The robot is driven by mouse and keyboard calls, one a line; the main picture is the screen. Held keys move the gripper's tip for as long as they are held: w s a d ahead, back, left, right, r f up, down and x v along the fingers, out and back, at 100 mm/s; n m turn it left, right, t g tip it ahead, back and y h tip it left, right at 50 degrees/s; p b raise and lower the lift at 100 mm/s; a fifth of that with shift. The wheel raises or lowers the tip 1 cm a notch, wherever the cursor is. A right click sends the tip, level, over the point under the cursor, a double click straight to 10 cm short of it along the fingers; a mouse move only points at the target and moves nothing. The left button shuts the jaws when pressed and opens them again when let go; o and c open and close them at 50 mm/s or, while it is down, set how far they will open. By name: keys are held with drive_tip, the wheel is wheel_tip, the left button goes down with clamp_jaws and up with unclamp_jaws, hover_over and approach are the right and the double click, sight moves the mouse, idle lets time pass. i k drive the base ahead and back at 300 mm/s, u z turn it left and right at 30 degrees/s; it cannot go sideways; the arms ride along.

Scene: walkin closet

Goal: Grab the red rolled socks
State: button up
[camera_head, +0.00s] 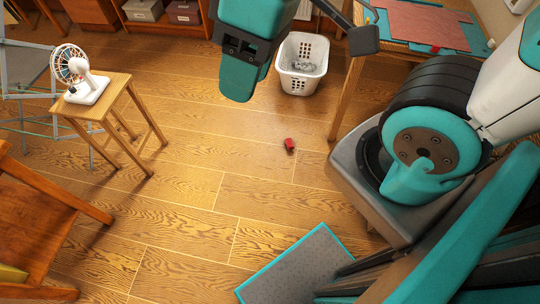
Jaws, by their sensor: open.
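A small red bundle (289,144), which looks like the red rolled socks, lies on the wooden floor near the middle of the view. It is too small to make out folds. My gripper (240,80), teal with dark parts, hangs from the top of the view, above and left of the bundle in the picture. It is open, with nothing seen in it, and is well apart from the bundle. Its upper part is cut off by the top edge.
A white laundry basket (303,80) stands behind the bundle. A wooden table (352,85) is at the upper right. A stool (117,88) with a white fan (85,82) and a wooden chair (40,215) stand left. Floor around the bundle is clear.

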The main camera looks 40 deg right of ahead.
sight(289, 142)
drive_tip(key=u, duration=0.05)
drive_tip(key=i, duration=1.2)
drive_tip(key=z, duration=1.15)
drive_tip(key=i, duration=0.4)
drive_tip(key=z, duration=0.5)
